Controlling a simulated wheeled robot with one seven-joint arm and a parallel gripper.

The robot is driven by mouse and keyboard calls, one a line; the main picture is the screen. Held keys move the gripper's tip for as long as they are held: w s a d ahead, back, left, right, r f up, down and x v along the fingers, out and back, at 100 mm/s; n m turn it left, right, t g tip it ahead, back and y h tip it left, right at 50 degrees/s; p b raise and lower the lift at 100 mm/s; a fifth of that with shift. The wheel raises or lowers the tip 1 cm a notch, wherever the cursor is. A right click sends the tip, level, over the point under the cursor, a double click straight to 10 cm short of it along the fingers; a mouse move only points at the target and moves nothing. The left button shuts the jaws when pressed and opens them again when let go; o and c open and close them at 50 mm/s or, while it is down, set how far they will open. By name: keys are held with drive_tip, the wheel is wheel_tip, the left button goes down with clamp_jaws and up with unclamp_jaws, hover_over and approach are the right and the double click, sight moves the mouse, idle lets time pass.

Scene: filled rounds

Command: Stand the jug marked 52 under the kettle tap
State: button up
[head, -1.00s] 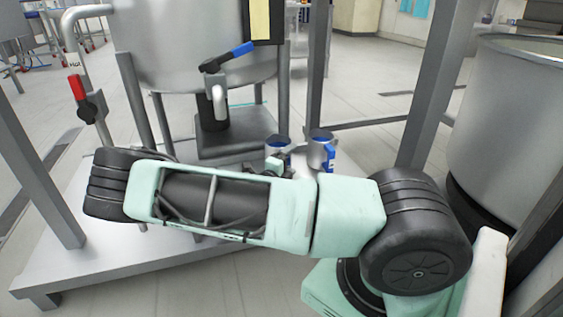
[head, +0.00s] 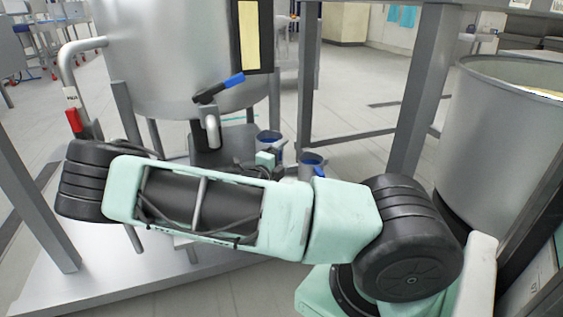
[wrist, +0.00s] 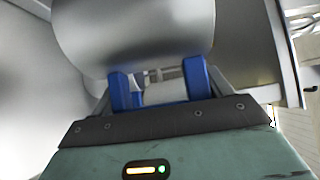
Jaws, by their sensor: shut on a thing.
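The kettle (head: 165,60) is a big steel drum on legs. Its tap (head: 210,122) has a blue-ended lever and a downward spout. My arm hides the jug's lower part in the head view. No number is readable.
A red-handled pipe tap (head: 74,120) is at the left. A frame post (head: 420,85) and a large steel drum (head: 505,135) stand at the right.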

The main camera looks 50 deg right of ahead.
wheel_tip(320, 180, up, 2)
drive_tip(key=p, duration=0.3)
drive_tip(key=shift+r, duration=0.2)
drive_tip(key=shift+f, duration=0.15)
